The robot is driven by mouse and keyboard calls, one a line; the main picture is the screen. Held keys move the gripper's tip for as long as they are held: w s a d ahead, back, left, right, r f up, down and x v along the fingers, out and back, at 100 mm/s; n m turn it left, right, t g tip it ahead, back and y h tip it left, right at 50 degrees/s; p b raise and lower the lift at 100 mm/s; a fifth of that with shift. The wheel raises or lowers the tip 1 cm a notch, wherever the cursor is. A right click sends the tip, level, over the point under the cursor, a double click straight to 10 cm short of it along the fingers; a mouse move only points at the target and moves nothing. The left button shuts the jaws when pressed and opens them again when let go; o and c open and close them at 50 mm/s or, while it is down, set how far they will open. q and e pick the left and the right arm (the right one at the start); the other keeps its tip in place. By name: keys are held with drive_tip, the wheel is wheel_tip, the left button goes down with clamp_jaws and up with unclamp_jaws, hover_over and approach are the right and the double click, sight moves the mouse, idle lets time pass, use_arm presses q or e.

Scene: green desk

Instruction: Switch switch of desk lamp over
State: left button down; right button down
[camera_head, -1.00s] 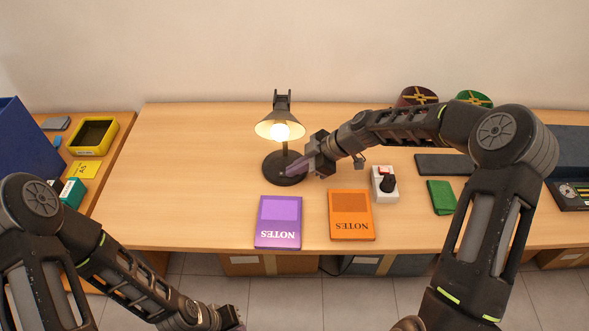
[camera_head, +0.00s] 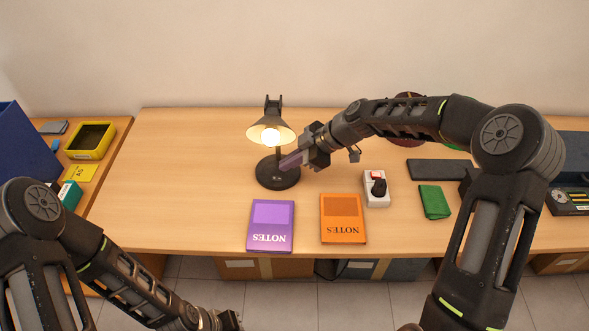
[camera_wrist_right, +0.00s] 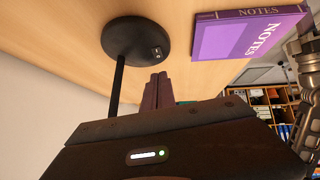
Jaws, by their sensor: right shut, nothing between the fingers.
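The desk lamp has a dark shade (camera_head: 271,131) with a lit bulb (camera_head: 271,137) under it. Its round black base (camera_head: 273,178) stands on the desk. In the right wrist view a small switch (camera_wrist_right: 156,53) sits on the black base (camera_wrist_right: 128,42). My right gripper (camera_head: 284,164) is shut and empty, its purple fingers close over the right part of the base. In the wrist view its fingertips (camera_wrist_right: 159,76) point at the base near the switch; I cannot tell whether they touch. My left gripper (camera_head: 232,321) is at the bottom edge, partly cut off.
A purple notebook (camera_head: 271,216) and an orange notebook (camera_head: 343,218) lie in front of the lamp. A white box with a black knob (camera_head: 377,188) and a green cloth-like item (camera_head: 434,202) are to the right. The desk left of the lamp is clear.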

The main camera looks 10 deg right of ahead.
drive_tip(key=d+f+b+v, duration=0.1)
drive_tip(key=b+v, duration=0.1)
drive_tip(key=v, duration=0.8)
drive_tip(key=shift+d, duration=0.15)
drive_tip(key=shift+f, duration=0.1)
